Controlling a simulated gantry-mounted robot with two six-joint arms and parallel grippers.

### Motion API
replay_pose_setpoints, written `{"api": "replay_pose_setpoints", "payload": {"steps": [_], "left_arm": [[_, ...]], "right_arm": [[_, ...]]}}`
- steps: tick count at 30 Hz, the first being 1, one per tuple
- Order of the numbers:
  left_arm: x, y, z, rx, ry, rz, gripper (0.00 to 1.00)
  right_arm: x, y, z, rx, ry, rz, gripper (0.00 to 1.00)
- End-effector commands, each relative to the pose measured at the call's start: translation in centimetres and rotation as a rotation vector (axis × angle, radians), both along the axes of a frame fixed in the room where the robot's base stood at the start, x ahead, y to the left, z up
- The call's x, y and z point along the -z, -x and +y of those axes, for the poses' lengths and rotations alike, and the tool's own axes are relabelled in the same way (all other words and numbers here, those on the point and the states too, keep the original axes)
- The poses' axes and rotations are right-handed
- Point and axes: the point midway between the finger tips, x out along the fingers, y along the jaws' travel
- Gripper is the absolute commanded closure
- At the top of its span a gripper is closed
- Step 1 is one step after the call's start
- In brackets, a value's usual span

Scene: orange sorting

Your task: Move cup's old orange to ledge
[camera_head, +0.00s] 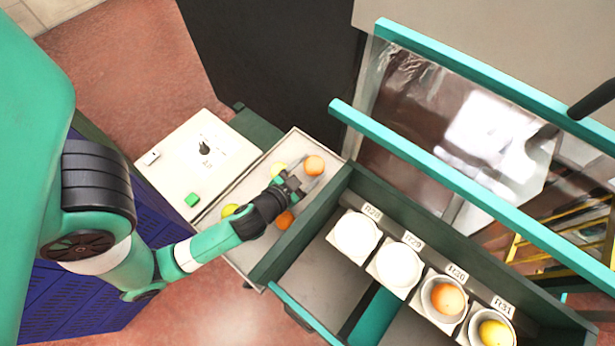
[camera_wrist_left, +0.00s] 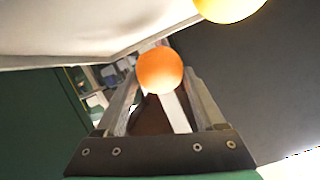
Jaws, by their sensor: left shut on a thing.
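My left gripper (camera_head: 304,179) is shut on an orange (camera_head: 314,165) at its fingertips, over the pale ledge (camera_head: 328,147). In the left wrist view the orange (camera_wrist_left: 160,70) sits between the two fingers. White cups stand in a labelled row: cup R28 (camera_head: 356,237) and cup R29 (camera_head: 399,267) look empty, cup R30 (camera_head: 428,300) holds an orange fruit and cup R31 (camera_head: 472,329) a yellow one. My right gripper is out of view.
A green-walled frame (camera_head: 300,232) separates the ledge from the cups. A white control box (camera_head: 185,160) with a green button stands left of the ledge. Teal rails (camera_head: 430,165) cross the upper right. A yellow fruit (camera_wrist_left: 228,6) shows in the left wrist view.

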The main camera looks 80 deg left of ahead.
Motion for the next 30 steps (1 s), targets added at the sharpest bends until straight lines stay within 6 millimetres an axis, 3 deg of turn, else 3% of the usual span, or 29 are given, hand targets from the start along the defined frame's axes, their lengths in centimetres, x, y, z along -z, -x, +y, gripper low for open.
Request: {"api": "replay_pose_setpoints", "payload": {"steps": [2, 9, 20, 21, 25, 30], "left_arm": [[0.1, 0.0, 0.0, 0.000, -0.001, -0.001, 0.89], [3.7, 0.0, 0.0, 0.000, -0.001, 0.001, 0.89], [4.1, 0.0, 0.0, 0.000, 0.000, -0.001, 0.89], [4.0, 0.0, 0.0, 0.000, 0.001, -0.001, 0.24], [3.9, 0.0, 0.0, 0.000, 0.000, 0.000, 0.00], [3.9, 0.0, 0.0, 0.000, 0.000, 0.000, 0.00]], "right_arm": [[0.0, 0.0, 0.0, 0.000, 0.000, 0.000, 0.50], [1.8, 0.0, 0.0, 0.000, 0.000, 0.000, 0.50], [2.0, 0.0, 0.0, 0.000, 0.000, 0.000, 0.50], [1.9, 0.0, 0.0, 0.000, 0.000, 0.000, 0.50], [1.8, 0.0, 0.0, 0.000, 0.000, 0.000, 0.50], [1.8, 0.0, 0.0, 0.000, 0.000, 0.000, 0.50]]}}
